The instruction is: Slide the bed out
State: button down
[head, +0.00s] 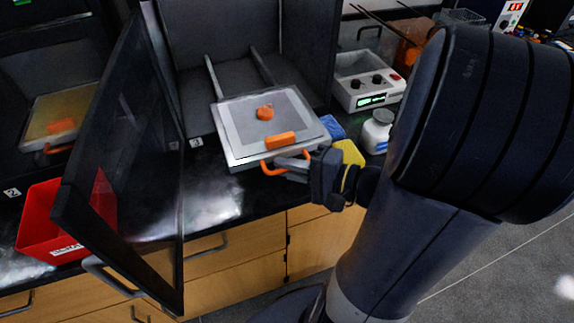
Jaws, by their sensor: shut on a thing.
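The bed (233,144) is a light grey plate on two rails (264,67) in the open dark printer enclosure (190,40). It extends forward past the enclosure's front. An orange printed part (264,113) lies on its middle, and an orange block (280,141) sits near its front edge. An orange loop handle (266,168) hangs at the bed's front. My gripper (296,166) is shut on the handle, coming from the right. The fingers hide part of the handle.
The enclosure's dark see-through door (125,150) stands open at the left, with a red bin (42,222) behind it. A white-capped jar (377,131), blue and yellow cloths (349,152) and a control box (366,82) stand right of the bed. Wooden drawers (250,245) lie below the counter.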

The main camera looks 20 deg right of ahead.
jog(key=c, duration=2)
grip_release()
jog(key=shift+s+a+f, duration=0.1)
jog(key=shift+s+f, duration=0.05)
jog(key=shift+o, duration=0.9)
jog(key=shift+s, duration=0.15)
jog(key=o, duration=0.3)
jog(key=shift+d, duration=0.2)
jog(key=v, duration=1)
jog(key=shift+s+d, duration=0.2)
jog(key=shift+d, duration=0.05)
jog(key=shift+r+x, duration=0.2)
jog(key=shift+x, duration=5.25)
jog(key=shift+a, duration=0.1)
